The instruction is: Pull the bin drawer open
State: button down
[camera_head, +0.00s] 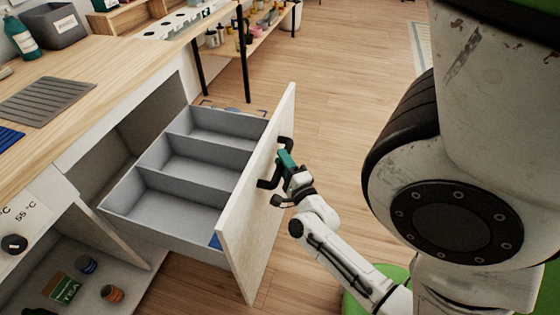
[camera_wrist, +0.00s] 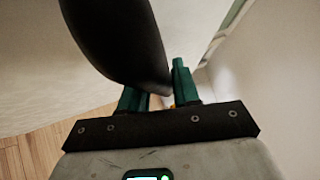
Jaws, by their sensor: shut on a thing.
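The bin drawer (camera_head: 165,222) is pulled well out of the counter in the head view. It has a pale front panel (camera_head: 257,215) and grey compartments side by side, with a small blue item visible at its near front corner. A dark handle (camera_head: 268,183) is fixed on the outer face of the front. My gripper (camera_head: 287,161) with green fingers is at the handle and shut on it. In the wrist view the dark handle (camera_wrist: 118,40) passes between the green fingertips (camera_wrist: 158,88), close to the pale front; the gripper partly hides the handle.
A wooden counter (camera_head: 100,60) with a grey ribbed mat (camera_head: 46,100) runs above the drawer. An open lower shelf (camera_head: 105,275) holds a tea box and small jars. A low table (camera_head: 262,32) with bottles stands behind. Wooden floor (camera_head: 340,90) is clear right of the drawer.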

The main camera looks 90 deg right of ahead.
jog(key=shift+f, duration=0.1)
jog(key=c, duration=0.9)
grip_release()
jog(key=v, duration=1)
jog(key=shift+s+a, duration=0.15)
jog(key=shift+a, duration=0.2)
jog(key=shift+a+f, duration=0.1)
